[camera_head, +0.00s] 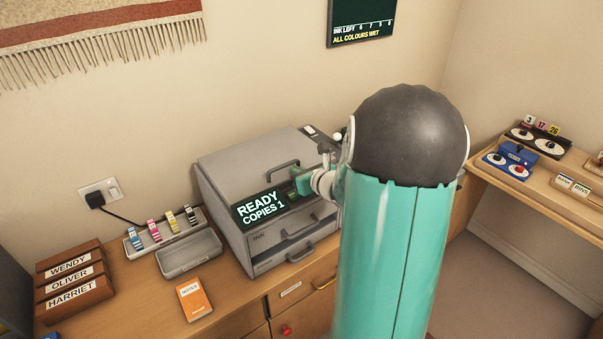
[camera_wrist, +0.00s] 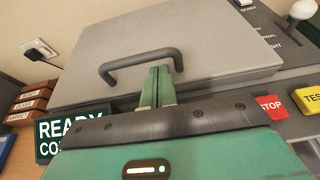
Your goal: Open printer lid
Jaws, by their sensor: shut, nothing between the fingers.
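The grey printer (camera_head: 222,191) stands on the wooden desk. Its lid (camera_head: 255,150) lies flat and closed on top, with a dark bar handle (camera_head: 283,170) near its front edge. In the wrist view the lid (camera_wrist: 185,35) fills the upper middle and the handle (camera_wrist: 140,62) arches over it. My green gripper (camera_wrist: 158,85) is shut and empty, its fingertips close to the handle's front side; I cannot tell whether they touch it. In the head view my gripper (camera_head: 302,181) is just in front of the lid handle, partly hidden by my arm.
The printer's display (camera_head: 262,208) reads READY, COPIES 1. Red STOP (camera_wrist: 271,106) and yellow TEST (camera_wrist: 314,97) buttons sit right of my gripper. Ink drawers with handles (camera_head: 300,252) are below. Ink cartridges (camera_head: 154,231), a grey tray (camera_head: 188,252) and an orange notebook (camera_head: 194,299) lie left.

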